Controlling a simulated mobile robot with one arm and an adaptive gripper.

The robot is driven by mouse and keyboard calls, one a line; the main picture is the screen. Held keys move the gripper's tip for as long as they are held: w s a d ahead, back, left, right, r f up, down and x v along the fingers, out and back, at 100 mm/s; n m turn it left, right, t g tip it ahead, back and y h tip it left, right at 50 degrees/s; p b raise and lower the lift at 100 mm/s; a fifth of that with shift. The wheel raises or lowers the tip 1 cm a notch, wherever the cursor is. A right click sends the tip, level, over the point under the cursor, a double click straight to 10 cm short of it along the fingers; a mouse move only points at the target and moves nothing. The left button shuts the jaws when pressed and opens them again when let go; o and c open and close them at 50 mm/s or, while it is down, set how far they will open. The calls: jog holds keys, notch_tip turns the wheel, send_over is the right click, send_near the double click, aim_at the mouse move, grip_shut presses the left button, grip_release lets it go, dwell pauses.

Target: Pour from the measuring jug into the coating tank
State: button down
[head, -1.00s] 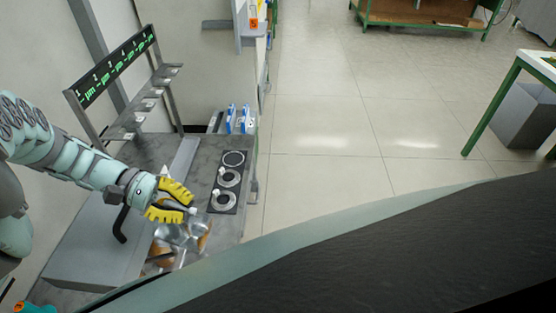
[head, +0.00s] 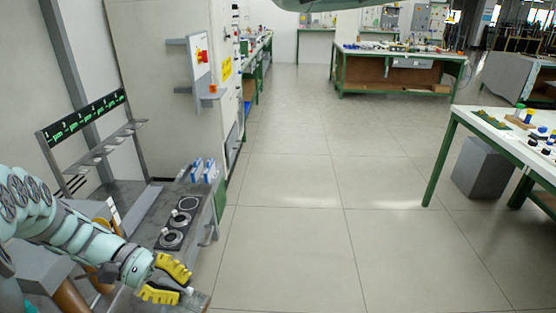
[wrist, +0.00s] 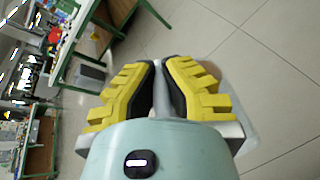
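My gripper (head: 183,279), with yellow ribbed fingers, is at the lower left of the head view, by the bench's near right end. In the wrist view, its fingers (wrist: 160,75) stand either side of a narrow pale grey piece. A pale, see-through shape, seemingly the measuring jug (wrist: 249,132), shows behind and right of the fingers, with floor beyond it. The fingers appear shut on the jug; its contents and tilt are unclear. Copper-brown cylinders (head: 70,299) show partly behind my arm. I cannot tell whether one is the coating tank.
The grey bench (head: 199,226) carries a panel with round rings (head: 173,238) and blue-and-white boxes (head: 203,170). A rack with a green-lettered sign (head: 84,118) stands at its back. Open tiled floor lies to the right, before a white-topped table (head: 500,135).

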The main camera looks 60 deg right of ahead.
jog(key=r+p, duration=0.2)
jog(key=w+r+p, duration=0.1)
jog(key=r, duration=0.2)
jog(key=shift+w+p, duration=0.1)
jog(key=shift+p, duration=0.25)
notch_tip(320, 180, up, 57)
jog(key=p, duration=5.7)
jog(key=shift+s+r, duration=0.2)
